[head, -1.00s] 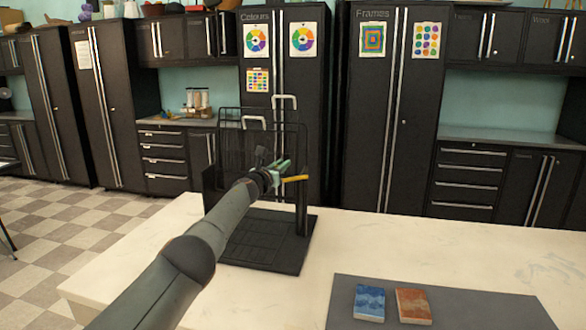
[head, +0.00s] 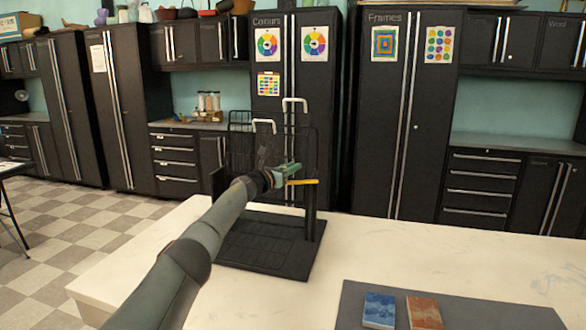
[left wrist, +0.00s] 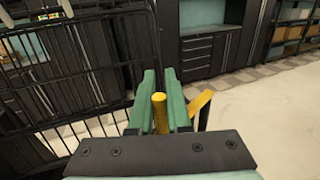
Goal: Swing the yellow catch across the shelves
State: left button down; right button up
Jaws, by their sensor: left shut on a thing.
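The yellow catch (head: 303,182) is a thin bar at the right post of a black wire rack (head: 267,243) on the white table. In the left wrist view the yellow catch (left wrist: 201,103) shows a slanted part to the right and an upright yellow peg between the green fingers. My left gripper (head: 290,171) reaches in front of the rack's upper frame. Its green fingers are shut on the catch's peg, as the left wrist view (left wrist: 163,100) shows. My left forearm hides part of the rack. My right gripper is in neither view.
A grey mat (head: 450,310) with a blue block (head: 379,310) and a rust-coloured block (head: 424,312) lies at the front right. The white tabletop (head: 400,253) between the rack and mat is clear. Black cabinets (head: 400,150) stand behind.

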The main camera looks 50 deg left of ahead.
pick_arm(q)
jog(key=shift+w+d+f, duration=0.1)
jog(key=shift+w+d, duration=0.1)
jog(key=shift+d, duration=0.1)
dwell(0.6)
jog(key=c, duration=0.9)
grip_release()
jog(key=shift+w, duration=0.15)
jog(key=shift+o, duration=0.2)
jog(key=shift+a, duration=0.1)
jog(key=shift+s+a, duration=0.1)
jog(key=shift+s, duration=0.15)
jog(key=shift+p+v, duration=0.45)
jog(key=shift+v, duration=0.8)
jog(key=b+v, duration=0.9)
jog(key=shift+s+d+b, duration=0.25)
jog(key=shift+s+b, duration=0.05)
jog(key=shift+s, duration=0.05)
